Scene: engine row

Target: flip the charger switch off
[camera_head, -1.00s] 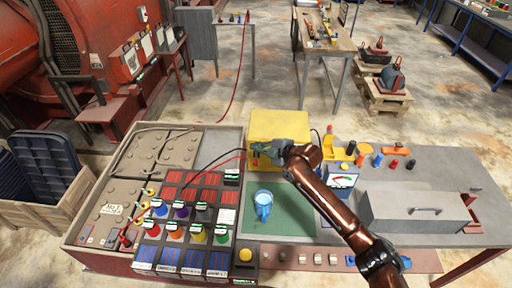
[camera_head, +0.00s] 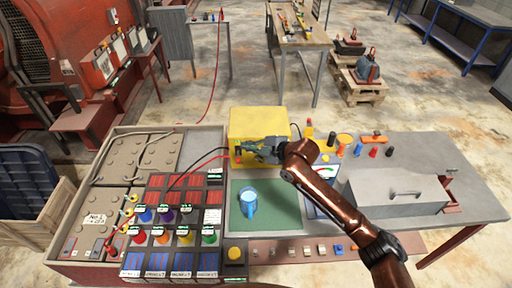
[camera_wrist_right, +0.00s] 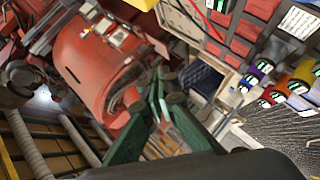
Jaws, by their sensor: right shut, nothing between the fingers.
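The charger appears to be the yellow box (camera_head: 258,122) at the back of the bench, with a red and a black cable running from its left side. Its switch cannot be made out; my right gripper covers part of the box's front. My right gripper (camera_head: 243,151) is shut and empty, in front of the yellow box, pointing left. Whether it touches the box I cannot tell. In the right wrist view its green fingers (camera_wrist_right: 160,95) show close together, with nothing between them. My left gripper is not in view.
Coloured knobs (camera_head: 185,237) stand to the left. A grey metal box (camera_head: 395,194) is at the right, beside my arm. Small bottles and knobs stand behind it.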

